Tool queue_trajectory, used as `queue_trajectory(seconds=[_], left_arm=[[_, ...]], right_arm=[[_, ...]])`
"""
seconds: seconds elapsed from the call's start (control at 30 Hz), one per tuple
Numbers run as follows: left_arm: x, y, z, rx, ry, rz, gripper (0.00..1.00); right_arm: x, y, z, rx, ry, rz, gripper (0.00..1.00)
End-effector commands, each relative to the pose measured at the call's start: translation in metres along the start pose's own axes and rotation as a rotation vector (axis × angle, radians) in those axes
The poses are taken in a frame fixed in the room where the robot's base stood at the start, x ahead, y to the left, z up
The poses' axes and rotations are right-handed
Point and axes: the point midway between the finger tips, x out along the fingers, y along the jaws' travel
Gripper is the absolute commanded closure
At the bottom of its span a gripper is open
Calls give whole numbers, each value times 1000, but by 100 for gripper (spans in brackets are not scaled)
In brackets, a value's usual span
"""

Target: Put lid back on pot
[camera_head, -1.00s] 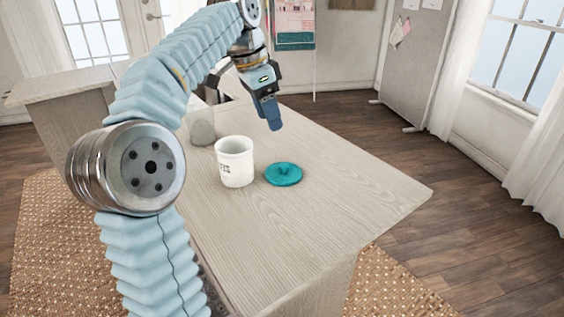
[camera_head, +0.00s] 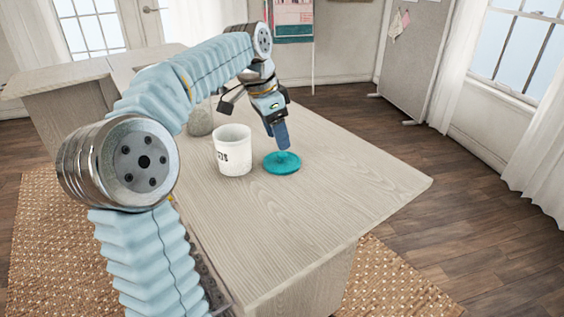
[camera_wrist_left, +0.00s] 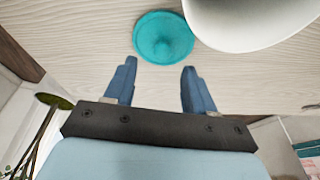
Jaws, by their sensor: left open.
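A teal lid (camera_head: 281,165) with a small knob lies flat on the wooden cabinet top, just right of the white pot (camera_head: 233,153). The pot stands upright with its top uncovered and dark lettering on its side. In the left wrist view the lid (camera_wrist_left: 163,38) shows beyond the fingertips, and the pot (camera_wrist_left: 252,18) is cut off at the upper right. My left gripper (camera_head: 282,148) points down at the lid's far side, close to the knob. It is open and empty, its two blue fingers (camera_wrist_left: 158,68) apart. My right gripper is not in view.
The cabinet top (camera_head: 340,185) is bare to the right and front of the lid. A greyish jar (camera_head: 200,120) stands behind the pot, partly hidden by my left arm. A second counter (camera_head: 60,78) is at the back left.

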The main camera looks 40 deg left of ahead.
Motion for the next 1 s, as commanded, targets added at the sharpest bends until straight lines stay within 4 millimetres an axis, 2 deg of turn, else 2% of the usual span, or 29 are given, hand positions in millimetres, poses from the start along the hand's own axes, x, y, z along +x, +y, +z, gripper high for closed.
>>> queue_trajectory(seconds=[0.27,0.5,0.6,1.0], left_arm=[[5,0,1,0,-2,2,45],[41,-3,3,0,-3,3,45],[50,-3,3,0,-2,2,45],[52,-3,3,0,-1,1,46]], right_arm=[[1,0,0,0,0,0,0],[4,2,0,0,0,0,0],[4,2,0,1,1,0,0],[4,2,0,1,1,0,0]])
